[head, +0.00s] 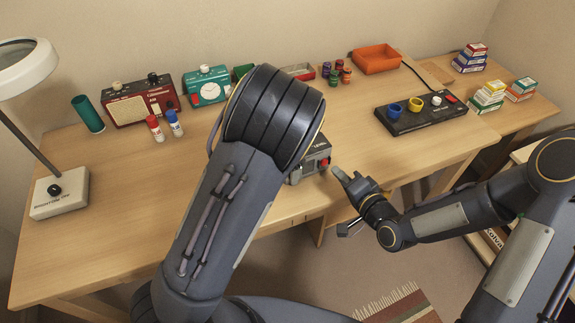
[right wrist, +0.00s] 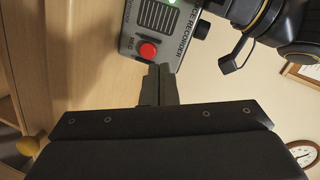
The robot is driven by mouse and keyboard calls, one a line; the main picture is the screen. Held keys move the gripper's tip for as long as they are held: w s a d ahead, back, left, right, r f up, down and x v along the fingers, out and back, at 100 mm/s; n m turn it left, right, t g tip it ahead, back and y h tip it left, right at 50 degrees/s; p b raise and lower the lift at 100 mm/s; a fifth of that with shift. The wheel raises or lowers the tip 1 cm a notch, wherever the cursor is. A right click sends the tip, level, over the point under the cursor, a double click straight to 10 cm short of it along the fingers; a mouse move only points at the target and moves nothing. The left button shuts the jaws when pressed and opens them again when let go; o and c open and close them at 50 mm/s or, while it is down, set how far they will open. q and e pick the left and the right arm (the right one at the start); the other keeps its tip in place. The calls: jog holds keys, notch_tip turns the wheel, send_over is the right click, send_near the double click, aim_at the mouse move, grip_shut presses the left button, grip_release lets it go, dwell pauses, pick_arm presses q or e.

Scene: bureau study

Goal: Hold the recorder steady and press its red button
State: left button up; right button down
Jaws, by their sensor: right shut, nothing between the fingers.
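The recorder (head: 312,160) is a small grey box near the front edge of the desk, partly hidden behind my left arm. Its red button (right wrist: 148,51) shows clearly in the right wrist view, beside a dark speaker grille. My right gripper (head: 338,173) is shut and empty, just to the right of the recorder. In the right wrist view its fingertips (right wrist: 160,70) are close to the button, slightly below and right of it; I cannot tell whether they touch. My left wrist shows at the top right there, but its fingers are hidden in both views.
A black panel (head: 425,122) with coloured cups lies at the right. A dark red radio (head: 138,102), a teal device (head: 207,88) and two small bottles stand at the left. A lamp (head: 58,195) stands at the left edge. The desk (head: 120,200) is clear front left.

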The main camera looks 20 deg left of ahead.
aim_at(329, 163)
jog(key=a+m+h, duration=0.1)
jog(key=a+f+m+t+h, duration=0.1)
jog(key=m, duration=0.1)
jog(key=shift+s+f+t+h, duration=0.15)
jog(key=shift+f+t+h, duration=0.15)
jog(key=shift+h, duration=0.1)
jog(key=m+h, duration=0.1)
jog(key=s+f+m+t+h, duration=0.1)
jog(key=h, duration=0.1)
jog(key=shift+d+f, duration=0.25)
jog(key=shift+d, duration=0.1)
jog(key=s+d+m+t+h, duration=0.2)
jog(key=s+d+h, duration=0.15)
jog(key=h, duration=0.25)
jog(key=shift+w+a, duration=0.9)
jog(key=shift+w, duration=0.25)
jog(key=shift+w+a, duration=0.9)
jog(key=shift+w, duration=0.2)
jog(key=shift+w+a, duration=0.9)
jog(key=shift+w, duration=0.25)
jog(key=shift+w+a, duration=0.3)
jog(key=shift+w, duration=0.05)
jog(key=shift+s+d, duration=0.3)
jog(key=shift+s, duration=0.05)
